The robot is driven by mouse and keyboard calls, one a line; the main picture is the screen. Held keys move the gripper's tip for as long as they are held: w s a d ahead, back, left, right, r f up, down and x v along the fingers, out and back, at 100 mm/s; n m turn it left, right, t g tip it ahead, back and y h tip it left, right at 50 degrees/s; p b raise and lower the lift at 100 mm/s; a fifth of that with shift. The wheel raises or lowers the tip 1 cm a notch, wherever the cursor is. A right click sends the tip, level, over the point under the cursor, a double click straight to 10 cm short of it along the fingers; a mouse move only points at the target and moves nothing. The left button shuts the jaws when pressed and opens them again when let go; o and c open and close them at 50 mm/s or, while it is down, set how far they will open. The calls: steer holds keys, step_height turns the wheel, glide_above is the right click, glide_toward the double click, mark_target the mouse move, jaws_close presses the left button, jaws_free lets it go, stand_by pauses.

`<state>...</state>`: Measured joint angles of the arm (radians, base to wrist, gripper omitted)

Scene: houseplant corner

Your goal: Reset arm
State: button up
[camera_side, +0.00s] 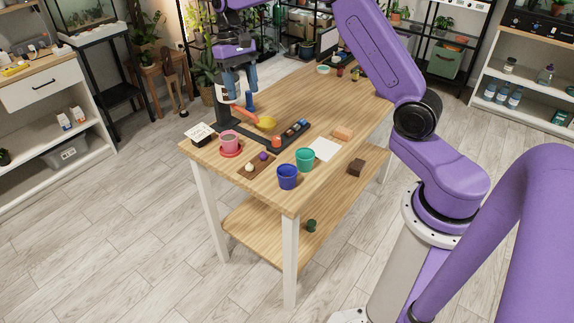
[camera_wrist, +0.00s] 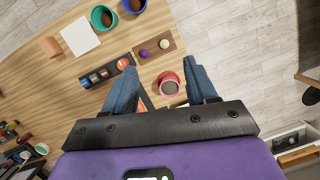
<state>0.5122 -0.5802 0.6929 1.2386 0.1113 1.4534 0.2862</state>
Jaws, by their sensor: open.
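My gripper (camera_side: 240,92) is raised above the left end of the wooden table (camera_side: 320,95). Its two blue fingers are spread apart, and nothing shows between them. In the wrist view the open fingers (camera_wrist: 163,76) point over the table edge, with a pink pot (camera_wrist: 168,86) visible below and near the right finger.
A blue pot (camera_side: 287,178) and a green pot (camera_side: 304,158) stand near the front corner. A small brown tray (camera_side: 257,176) holds a purple and a pale ball. A dark rack (camera_side: 270,142), white sheet (camera_side: 324,149) and orange block (camera_side: 343,133) lie nearby. The table's middle is clear.

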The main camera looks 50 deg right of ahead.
steer(key=s+a+r+n+t+h, duration=0.15)
steer(key=s+a+n, duration=0.3)
steer(key=s, duration=0.45)
steer(key=s+a+r+n, duration=0.2)
steer(key=s+a+n, duration=0.1)
steer(key=s+a, duration=0.4)
steer(key=s+d+f+n, duration=0.1)
steer(key=s+n, duration=0.3)
steer(key=s, duration=0.6)
steer(key=s+d+f+n+t, duration=0.1)
steer(key=s+d+f+n, duration=0.1)
steer(key=s, duration=0.9)
steer(key=shift+d+n+y, duration=0.45)
steer(key=shift+d+n, duration=0.4)
steer(key=shift+n, duration=0.1)
steer(key=shift+t, duration=0.25)
